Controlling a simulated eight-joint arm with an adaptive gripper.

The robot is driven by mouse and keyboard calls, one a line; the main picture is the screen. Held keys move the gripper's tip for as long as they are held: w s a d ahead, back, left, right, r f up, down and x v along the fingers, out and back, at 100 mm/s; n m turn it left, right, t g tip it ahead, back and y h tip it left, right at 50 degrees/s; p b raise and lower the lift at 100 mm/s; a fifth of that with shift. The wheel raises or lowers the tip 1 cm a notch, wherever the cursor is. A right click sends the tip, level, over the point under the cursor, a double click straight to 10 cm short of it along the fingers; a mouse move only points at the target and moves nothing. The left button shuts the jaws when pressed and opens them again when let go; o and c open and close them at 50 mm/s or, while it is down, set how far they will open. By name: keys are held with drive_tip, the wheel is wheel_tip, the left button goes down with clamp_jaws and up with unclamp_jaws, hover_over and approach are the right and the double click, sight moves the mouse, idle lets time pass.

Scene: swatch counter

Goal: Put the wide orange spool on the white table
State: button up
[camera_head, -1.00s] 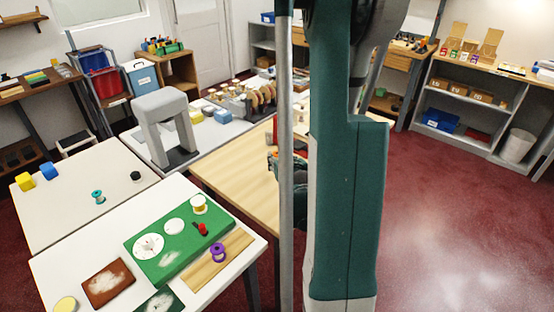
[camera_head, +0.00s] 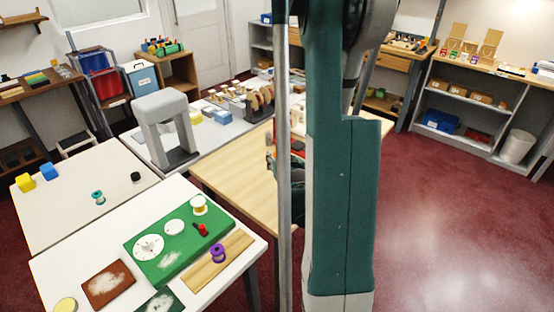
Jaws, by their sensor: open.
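A wide spool with white flanges and yellow-orange thread (camera_head: 199,206) stands upright on the green mat (camera_head: 180,262) at its far right corner. It is the closest match to the orange spool. The mat lies on the near white table (camera_head: 52,270). A purple spool (camera_head: 218,253) stands on a wooden board beside the mat, and a teal spool (camera_head: 98,198) stands on the pale table behind. My gripper (camera_head: 270,160) shows only in part at the left of my column, over the wooden table, well away from the spools. It is open; most of it is hidden.
A small red object (camera_head: 202,230) and white discs (camera_head: 148,247) lie on the mat. A brown mat (camera_head: 108,284) lies to its left. The pale table (camera_head: 60,218) has free room in its middle. A grey arch-shaped machine (camera_head: 165,125) stands behind it.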

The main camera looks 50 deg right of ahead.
sight(277, 155)
drive_tip(key=shift+d, duration=0.1)
drive_tip(key=shift+x, duration=2.55)
drive_tip(key=c, duration=0.9)
